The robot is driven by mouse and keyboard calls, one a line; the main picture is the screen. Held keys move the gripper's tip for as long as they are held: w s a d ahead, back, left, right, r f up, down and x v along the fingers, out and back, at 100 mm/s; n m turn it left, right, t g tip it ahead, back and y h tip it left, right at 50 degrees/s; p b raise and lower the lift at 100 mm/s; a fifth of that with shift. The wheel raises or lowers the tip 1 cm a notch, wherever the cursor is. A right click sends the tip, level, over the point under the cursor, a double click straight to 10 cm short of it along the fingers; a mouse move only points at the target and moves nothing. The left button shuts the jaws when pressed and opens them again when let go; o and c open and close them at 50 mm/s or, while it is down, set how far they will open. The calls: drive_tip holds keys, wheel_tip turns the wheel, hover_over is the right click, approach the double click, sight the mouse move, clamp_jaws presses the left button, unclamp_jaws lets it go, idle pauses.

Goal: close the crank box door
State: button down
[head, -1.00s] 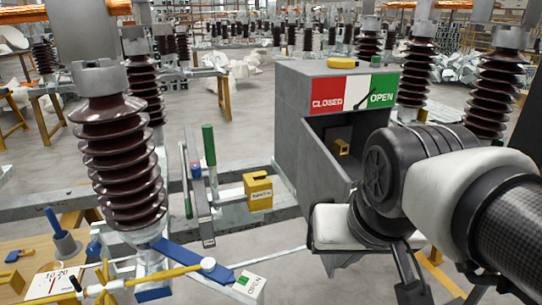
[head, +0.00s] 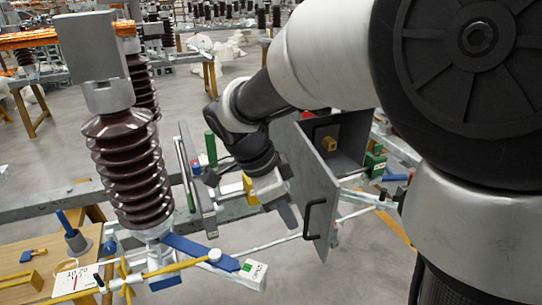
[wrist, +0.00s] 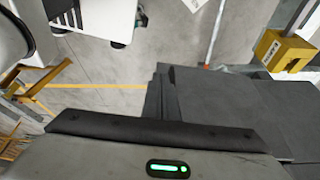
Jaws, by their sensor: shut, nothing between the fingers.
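The crank box (head: 345,135) is right of centre in the head view. Its door (head: 308,185) stands open, swung out toward me, with a black handle (head: 314,220) on its outer face. An orange-yellow part (head: 329,144) shows inside. My gripper (head: 289,214) is shut and empty, pointing down just left of the door's outer face. I cannot tell whether it touches the door. My arm hides the box's top and label. In the wrist view, grey surfaces (wrist: 230,105) lie beyond the hand; which part they belong to is unclear.
A yellow lock block (wrist: 287,52) shows in the wrist view. A brown insulator (head: 127,170) stands at left, with a blue lever (head: 195,248) and yellow rods near its foot. A wooden table (head: 40,265) is at lower left. Open floor lies below the door.

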sight(317, 233)
drive_tip(key=shift+w+d+f+p, duration=0.1)
drive_tip(key=shift+w+d+f, duration=0.05)
drive_tip(key=shift+d+f, duration=1.05)
drive_tip(key=shift+w+d+f+p, duration=0.15)
drive_tip(key=shift+w+d+f, duration=0.05)
drive_tip(key=shift+d+f, duration=1)
drive_tip(key=shift+w+d+f+p, duration=0.1)
drive_tip(key=shift+w+d+f, duration=0.05)
drive_tip(key=shift+d+f, duration=1)
drive_tip(key=shift+f, duration=0.1)
